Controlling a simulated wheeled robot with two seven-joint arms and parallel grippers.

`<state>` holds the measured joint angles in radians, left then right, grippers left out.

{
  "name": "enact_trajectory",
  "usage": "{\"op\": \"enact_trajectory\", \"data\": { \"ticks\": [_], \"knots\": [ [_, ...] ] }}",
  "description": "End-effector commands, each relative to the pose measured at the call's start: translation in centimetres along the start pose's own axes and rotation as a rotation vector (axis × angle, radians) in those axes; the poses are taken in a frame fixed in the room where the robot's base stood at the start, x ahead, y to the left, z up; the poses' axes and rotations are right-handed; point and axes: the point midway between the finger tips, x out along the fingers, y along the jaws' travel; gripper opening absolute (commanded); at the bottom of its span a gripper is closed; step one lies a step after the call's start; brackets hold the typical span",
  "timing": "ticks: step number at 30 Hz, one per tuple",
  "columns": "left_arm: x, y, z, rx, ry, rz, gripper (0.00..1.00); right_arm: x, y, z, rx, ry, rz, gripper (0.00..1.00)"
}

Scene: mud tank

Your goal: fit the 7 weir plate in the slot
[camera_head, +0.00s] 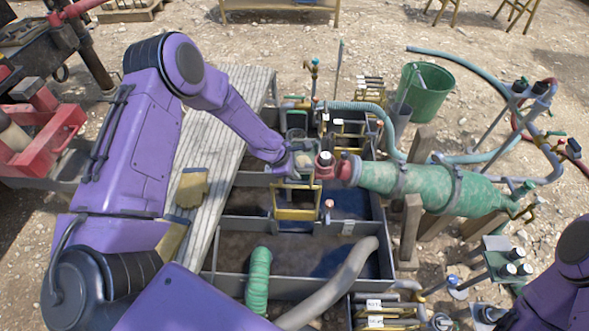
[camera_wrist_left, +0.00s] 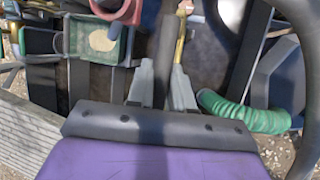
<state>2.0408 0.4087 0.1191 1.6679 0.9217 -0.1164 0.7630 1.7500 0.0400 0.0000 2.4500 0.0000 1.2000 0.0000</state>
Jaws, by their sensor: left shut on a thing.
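My left gripper (camera_head: 297,172) is over the mud tank (camera_head: 318,285), shut on a yellow-edged weir plate (camera_head: 297,214). The plate hangs below the fingers inside the tank area, its yellow frame facing the head camera. In the left wrist view my left gripper's grey fingers (camera_wrist_left: 162,92) close on the plate, whose yellow edge (camera_wrist_left: 181,42) shows nearly edge-on. No number can be read on it. I cannot tell whether its lower edge touches a slot. My right gripper is out of view; only purple parts of my right arm show at the right edge.
A green ribbed hose (camera_head: 258,280) and a grey hose (camera_head: 350,275) enter the tank's front. A red coupling and green pipe (camera_head: 440,190) lie right of my gripper. A rack of labelled plates (camera_head: 385,312) stands at the bottom. A plank walkway (camera_head: 190,150) with gloves lies left.

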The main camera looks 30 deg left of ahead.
Motion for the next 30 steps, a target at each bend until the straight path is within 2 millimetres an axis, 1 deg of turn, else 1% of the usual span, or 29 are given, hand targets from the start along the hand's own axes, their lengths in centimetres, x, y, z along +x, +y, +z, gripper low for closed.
{"op": "enact_trajectory", "data": {
  "ticks": [1,16,30],
  "knots": [
    [0.6,-0.1,-0.2,0.0,-0.001,0.0,0.0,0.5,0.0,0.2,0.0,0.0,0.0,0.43],
    [3.6,-1.0,-1.5,0.0,0.0,0.0,0.0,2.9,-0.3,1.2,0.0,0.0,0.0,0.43],
    [4.0,-1.1,-1.6,0.001,-0.001,0.001,0.0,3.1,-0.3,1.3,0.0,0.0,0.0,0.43]
  ]
}}
